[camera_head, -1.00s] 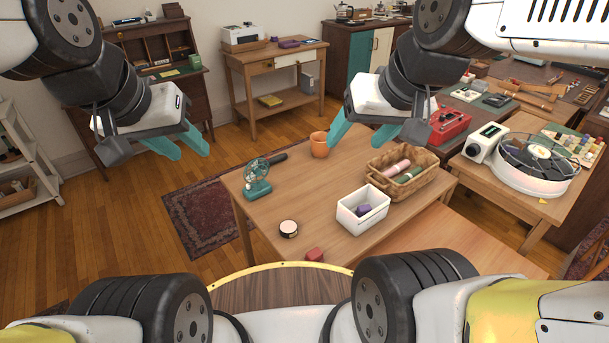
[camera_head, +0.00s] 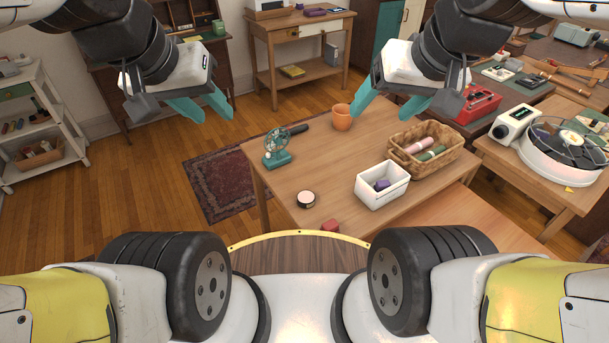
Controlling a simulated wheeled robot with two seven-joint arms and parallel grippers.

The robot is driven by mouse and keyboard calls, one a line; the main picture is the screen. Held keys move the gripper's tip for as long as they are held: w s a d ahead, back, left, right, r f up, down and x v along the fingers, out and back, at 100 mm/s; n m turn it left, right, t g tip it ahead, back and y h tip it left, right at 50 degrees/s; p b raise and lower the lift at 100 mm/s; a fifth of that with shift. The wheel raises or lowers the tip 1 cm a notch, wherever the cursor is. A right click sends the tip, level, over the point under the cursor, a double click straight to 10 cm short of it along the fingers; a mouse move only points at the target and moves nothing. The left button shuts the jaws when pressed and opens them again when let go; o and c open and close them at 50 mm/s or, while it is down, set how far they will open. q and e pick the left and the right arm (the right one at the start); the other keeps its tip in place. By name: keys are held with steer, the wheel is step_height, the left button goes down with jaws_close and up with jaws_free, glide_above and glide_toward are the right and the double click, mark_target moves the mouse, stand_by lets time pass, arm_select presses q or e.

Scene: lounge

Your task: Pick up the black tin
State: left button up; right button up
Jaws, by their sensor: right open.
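A small round tin (camera_head: 306,199), black around the side with a pale lid, lies near the front left part of the wooden table (camera_head: 330,170). My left gripper (camera_head: 212,114) has teal fingers and is open and empty, up in the air left of the table. My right gripper (camera_head: 385,112) is open and empty, in the air over the back of the table near the orange pot. Both grippers are apart from the tin, which is in full view.
On the table stand a green fan (camera_head: 277,148), an orange pot (camera_head: 342,117), a wicker basket (camera_head: 426,147), a white box (camera_head: 382,185) with a purple item, and a red block (camera_head: 330,226). A dark-handled object (camera_head: 298,129) lies at the back. Bare tabletop surrounds the tin.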

steer(key=w+a+f, duration=0.1)
steer(key=w+f, duration=0.1)
steer(key=w, duration=0.1)
steer(key=w+a+f+g, duration=0.1)
steer(key=w+f, duration=0.1)
steer(key=w, duration=0.2)
steer(key=w+a+f+n+g, duration=0.1)
steer(key=w+f, duration=0.1)
steer(key=w, duration=0.2)
steer(key=shift+f, duration=0.1)
steer(key=n+g+h, duration=0.2)
steer(key=g, duration=0.2)
glide_above(306, 196)
steer(key=d, duration=0.2)
step_height(306, 196, down, 23)
steer(key=shift+n, duration=0.4)
steer(key=f, duration=0.4)
steer(key=a+f, duration=0.1)
steer(key=f, duration=0.4)
steer(key=a+f, duration=0.1)
steer(key=f, duration=0.4)
steer(key=shift+f, duration=0.15)
steer(key=c, duration=1.5)
